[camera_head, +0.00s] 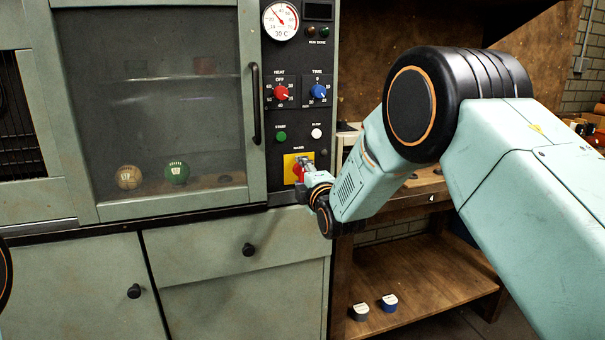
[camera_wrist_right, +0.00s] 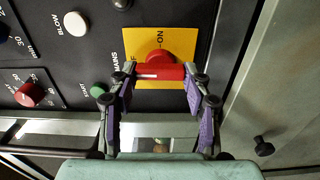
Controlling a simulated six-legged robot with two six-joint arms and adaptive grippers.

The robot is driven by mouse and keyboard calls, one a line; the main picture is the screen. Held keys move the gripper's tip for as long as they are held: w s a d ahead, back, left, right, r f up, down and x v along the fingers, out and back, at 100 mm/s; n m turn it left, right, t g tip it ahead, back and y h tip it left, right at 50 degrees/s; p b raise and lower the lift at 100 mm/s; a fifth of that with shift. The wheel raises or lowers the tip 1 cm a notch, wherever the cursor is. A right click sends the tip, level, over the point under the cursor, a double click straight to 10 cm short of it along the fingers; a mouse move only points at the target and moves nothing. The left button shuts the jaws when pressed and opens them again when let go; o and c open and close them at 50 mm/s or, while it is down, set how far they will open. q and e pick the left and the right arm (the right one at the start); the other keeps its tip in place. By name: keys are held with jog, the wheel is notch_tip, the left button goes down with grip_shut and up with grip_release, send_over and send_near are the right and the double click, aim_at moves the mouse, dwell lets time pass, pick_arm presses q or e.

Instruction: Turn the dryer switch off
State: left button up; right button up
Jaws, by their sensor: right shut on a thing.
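The dryer switch is a red rotary handle (camera_wrist_right: 160,72) on a yellow plate (camera_wrist_right: 193,45) marked MAINS, with ON printed beside it. In the head view, the yellow plate (camera_head: 289,168) sits low on the dryer's black control panel, and the red handle (camera_head: 297,170) is partly hidden by my gripper. My right gripper (camera_head: 306,167) is at the switch; in the right wrist view its two purple-padded fingers (camera_wrist_right: 159,80) are shut on the red handle, one at each end. My left gripper is not in view.
The panel also has a red heat knob (camera_head: 281,93), a blue time knob (camera_head: 318,91), a green button (camera_head: 281,137) and a white button (camera_head: 316,133). The dryer door handle (camera_head: 255,103) stands left of the panel.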

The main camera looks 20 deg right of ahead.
dwell(0.4)
jog(key=o, duration=1.2)
jog(key=shift+c, duration=0.2)
jog(key=s, duration=1.2)
jog(key=shift+d, duration=0.25)
